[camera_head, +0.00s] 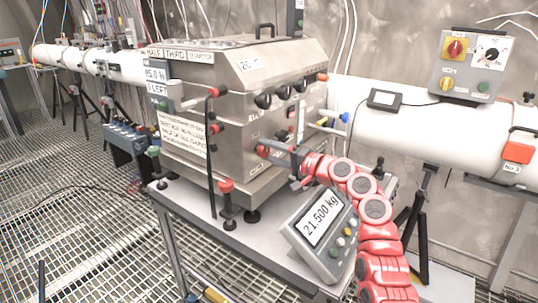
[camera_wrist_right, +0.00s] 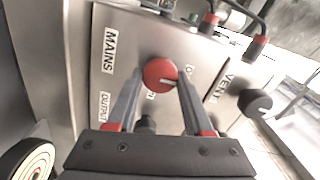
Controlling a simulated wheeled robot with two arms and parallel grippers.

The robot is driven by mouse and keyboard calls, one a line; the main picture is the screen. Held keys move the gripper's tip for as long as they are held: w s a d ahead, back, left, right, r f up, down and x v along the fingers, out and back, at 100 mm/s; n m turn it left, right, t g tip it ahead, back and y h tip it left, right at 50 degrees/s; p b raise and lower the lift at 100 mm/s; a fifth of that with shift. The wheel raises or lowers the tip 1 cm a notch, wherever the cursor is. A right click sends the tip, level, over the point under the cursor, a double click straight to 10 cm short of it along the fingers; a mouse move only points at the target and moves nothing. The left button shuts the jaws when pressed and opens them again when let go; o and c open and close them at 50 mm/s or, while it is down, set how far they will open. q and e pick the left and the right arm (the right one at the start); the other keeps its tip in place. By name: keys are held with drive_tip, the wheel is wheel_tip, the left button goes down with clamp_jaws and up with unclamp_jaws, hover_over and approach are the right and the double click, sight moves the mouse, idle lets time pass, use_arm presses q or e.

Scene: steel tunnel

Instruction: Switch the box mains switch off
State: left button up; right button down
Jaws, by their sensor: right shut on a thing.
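The steel box (camera_head: 240,85) stands on a bench, its front panel carrying knobs and labels. Its mains switch is a round red knob (camera_wrist_right: 160,74) with a white mark, near the MAINS label (camera_wrist_right: 109,52); the mark lies roughly crosswise in the right wrist view. My right gripper (camera_wrist_right: 161,82) is shut on this knob, one finger on each side. In the head view the red knob (camera_head: 262,151) shows at the tip of my right gripper (camera_head: 268,150). Lettering beside the knob is partly hidden by the fingers. My left gripper is not in view.
A scale display (camera_head: 322,222) reading 21.500 kg stands close beside my right arm. A black knob (camera_wrist_right: 254,102) sits near the VENT label. Red-tipped levers (camera_head: 215,92) stick out from the box. A white pipe (camera_head: 400,135) runs behind.

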drive_tip(key=shift+f, duration=0.15)
drive_tip(key=shift+c, duration=1.5)
unclamp_jaws()
drive_tip(key=shift+s+d, duration=0.1)
drive_tip(key=v, duration=1.7)
drive_tip(key=shift+d, duration=0.1)
